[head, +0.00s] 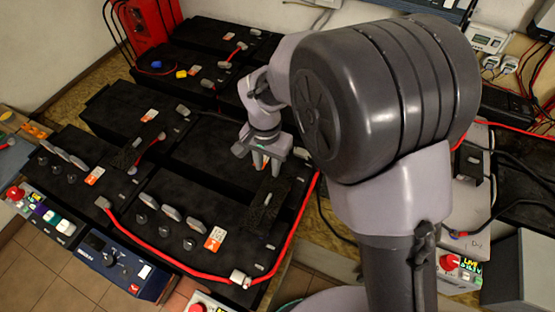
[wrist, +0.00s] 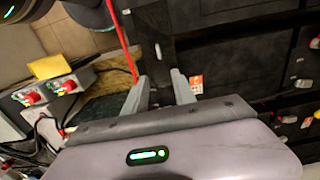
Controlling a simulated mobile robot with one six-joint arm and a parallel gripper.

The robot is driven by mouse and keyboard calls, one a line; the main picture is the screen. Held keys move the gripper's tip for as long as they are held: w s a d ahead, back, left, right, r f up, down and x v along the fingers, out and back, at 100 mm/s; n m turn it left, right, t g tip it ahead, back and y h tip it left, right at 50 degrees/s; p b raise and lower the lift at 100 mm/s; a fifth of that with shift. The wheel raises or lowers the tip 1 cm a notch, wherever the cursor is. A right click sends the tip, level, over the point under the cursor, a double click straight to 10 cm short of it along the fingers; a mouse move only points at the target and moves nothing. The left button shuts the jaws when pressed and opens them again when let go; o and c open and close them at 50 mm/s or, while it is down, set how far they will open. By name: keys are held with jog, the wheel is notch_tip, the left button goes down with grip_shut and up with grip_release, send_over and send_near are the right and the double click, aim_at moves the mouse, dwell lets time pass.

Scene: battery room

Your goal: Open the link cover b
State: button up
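A dark, narrow link cover (head: 268,205) lies on the front right black battery, just below my gripper in the head view. It looks closed and flat. I cannot read a letter on it, so I cannot confirm it is b. In the wrist view a dark strip (wrist: 157,35), likely the same cover, runs away beyond the fingertips. My gripper (head: 262,162) points down above the battery block near the cover's far end. In the wrist view its two fingers (wrist: 160,77) are apart with nothing clearly held between them. I cannot tell whether they touch the cover.
A similar dark cover (head: 127,154) lies on the left batteries. A red cable (head: 170,262) runs along the front and right edges of the block. A blue meter box (head: 120,262) and a switch panel (head: 45,215) stand in front. Equipment fills the right side.

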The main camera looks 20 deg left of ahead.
aim_at(270, 195)
notch_tip(270, 195, down, 16)
jog(key=b, duration=0.5)
grip_shut()
dwell(1.1)
